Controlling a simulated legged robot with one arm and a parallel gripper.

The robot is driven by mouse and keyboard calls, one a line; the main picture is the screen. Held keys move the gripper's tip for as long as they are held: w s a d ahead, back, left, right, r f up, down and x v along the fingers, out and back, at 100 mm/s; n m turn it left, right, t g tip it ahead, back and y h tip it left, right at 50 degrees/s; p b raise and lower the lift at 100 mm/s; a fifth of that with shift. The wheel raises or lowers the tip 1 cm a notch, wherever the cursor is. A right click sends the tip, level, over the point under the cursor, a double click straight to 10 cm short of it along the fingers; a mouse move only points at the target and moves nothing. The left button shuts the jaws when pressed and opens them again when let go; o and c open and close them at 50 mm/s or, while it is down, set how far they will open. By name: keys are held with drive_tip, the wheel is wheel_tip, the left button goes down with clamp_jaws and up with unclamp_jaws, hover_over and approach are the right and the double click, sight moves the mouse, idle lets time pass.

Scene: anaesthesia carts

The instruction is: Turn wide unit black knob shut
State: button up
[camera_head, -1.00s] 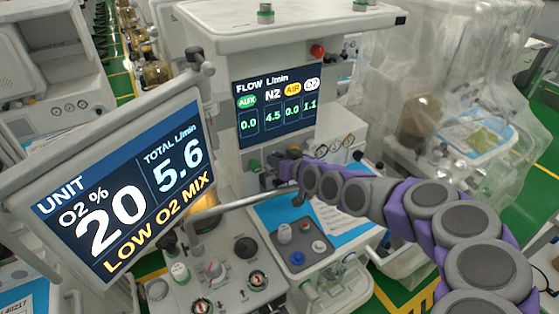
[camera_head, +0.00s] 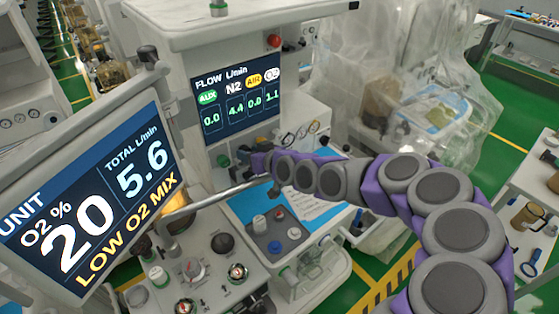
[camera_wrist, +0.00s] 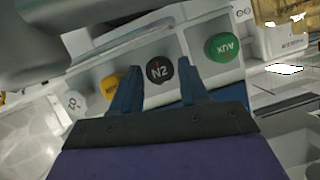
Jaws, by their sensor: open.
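The black knob marked N2 (camera_wrist: 158,73) shows in the wrist view on a pale panel, between a green AUX knob (camera_wrist: 224,47) and a yellow knob (camera_wrist: 110,85). My gripper (camera_wrist: 159,64) is open, with one blue finger on each side of the black knob. I cannot tell whether the fingers touch it. In the head view my gripper (camera_head: 262,161) is at the panel below the flow screen (camera_head: 238,101) and hides the black knob. The screen reads about 4.4 under N2.
A large tilted screen (camera_head: 92,200) reading LOW O2 MIX stands at left, with a grey bar reaching toward my gripper. A worktop with several dials (camera_head: 223,243) lies below. A plastic-draped unit (camera_head: 400,75) stands at right.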

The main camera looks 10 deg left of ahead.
drive_tip(key=p+v, duration=0.2)
drive_tip(key=v, duration=1.3)
drive_tip(key=shift+p, duration=0.3)
drive_tip(key=shift+d, duration=0.2)
